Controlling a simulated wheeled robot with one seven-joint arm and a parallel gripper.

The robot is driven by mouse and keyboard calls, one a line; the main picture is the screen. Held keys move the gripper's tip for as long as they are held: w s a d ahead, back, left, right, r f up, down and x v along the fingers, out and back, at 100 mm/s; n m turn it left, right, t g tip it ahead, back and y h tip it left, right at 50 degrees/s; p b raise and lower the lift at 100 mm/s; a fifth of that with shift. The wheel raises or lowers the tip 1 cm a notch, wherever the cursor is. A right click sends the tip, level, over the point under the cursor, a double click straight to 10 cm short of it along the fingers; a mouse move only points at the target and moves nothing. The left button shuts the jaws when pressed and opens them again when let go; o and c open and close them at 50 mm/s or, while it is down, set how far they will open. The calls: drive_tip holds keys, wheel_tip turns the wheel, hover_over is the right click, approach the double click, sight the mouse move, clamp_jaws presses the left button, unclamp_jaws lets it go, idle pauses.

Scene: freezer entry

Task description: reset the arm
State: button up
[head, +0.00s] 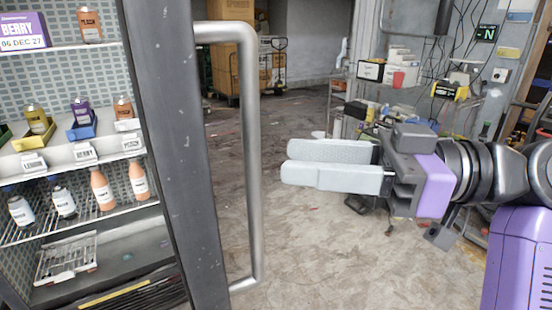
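My gripper (284,162) is at the right of the head view, reaching in from my purple and grey arm. Its two pale grey fingers point left, toward the freezer door handle (251,150). The fingertips look a little to the right of the handle's vertical bar and apart from it. The fingers lie close together, one above the other in the picture. I see nothing held between them, but the angle hides how wide the gap is.
The freezer's dark door frame (170,150) stands at the left, beside shelves (20,165) of bottles and small labelled bins. A cluttered metal rack (335,97) stands behind my arm at the back right. Cardboard boxes (225,60) stand at the back. The middle floor is clear.

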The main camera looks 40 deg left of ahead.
drive_tip(key=shift+w+d, duration=0.25)
drive_tip(key=shift+d, duration=0.3)
